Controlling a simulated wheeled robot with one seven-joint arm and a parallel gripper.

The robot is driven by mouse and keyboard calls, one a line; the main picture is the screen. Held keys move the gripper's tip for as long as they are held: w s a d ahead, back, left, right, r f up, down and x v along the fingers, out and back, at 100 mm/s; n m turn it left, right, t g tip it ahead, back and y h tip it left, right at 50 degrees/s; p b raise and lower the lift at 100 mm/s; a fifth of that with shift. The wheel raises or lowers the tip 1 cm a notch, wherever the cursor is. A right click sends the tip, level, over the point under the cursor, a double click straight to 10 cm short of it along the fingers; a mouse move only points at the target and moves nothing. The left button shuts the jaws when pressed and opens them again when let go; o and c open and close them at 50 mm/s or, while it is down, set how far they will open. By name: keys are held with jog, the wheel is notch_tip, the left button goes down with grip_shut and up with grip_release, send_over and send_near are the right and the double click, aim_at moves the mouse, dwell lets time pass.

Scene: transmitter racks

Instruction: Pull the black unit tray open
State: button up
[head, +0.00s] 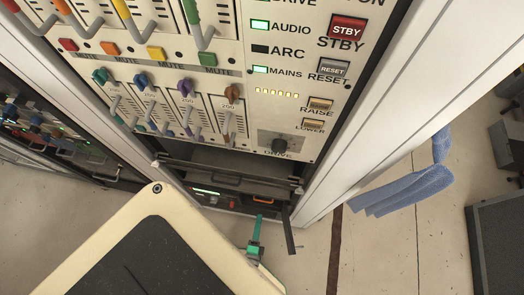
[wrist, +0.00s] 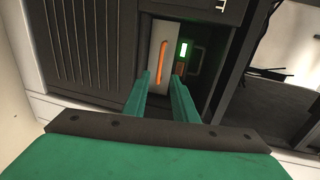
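The black unit (head: 230,199) sits low in the rack, under the cream control panel, with a green-lit display and an orange handle (head: 263,199) on its front. In the wrist view the orange handle (wrist: 163,62) stands upright in the picture on a pale plate, beside the green display (wrist: 184,48). My gripper (head: 256,222) is in front of and below the handle in the head view. Its green fingers (wrist: 163,76) are apart in the wrist view, with the handle seen between them, farther off. I see no contact. My pale arm cover hides part of the rack's lower left.
A dark shelf with rails (head: 230,171) juts out just above the unit. A dark upright bar (head: 289,230) stands right of my gripper. A white rack post (head: 322,190) is close on the right. Blue cloth-like shapes (head: 405,190) lie farther right over open floor.

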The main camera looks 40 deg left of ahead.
jog(key=x, duration=0.9)
jog(key=shift+s, duration=0.1)
grip_shut()
dwell(1.2)
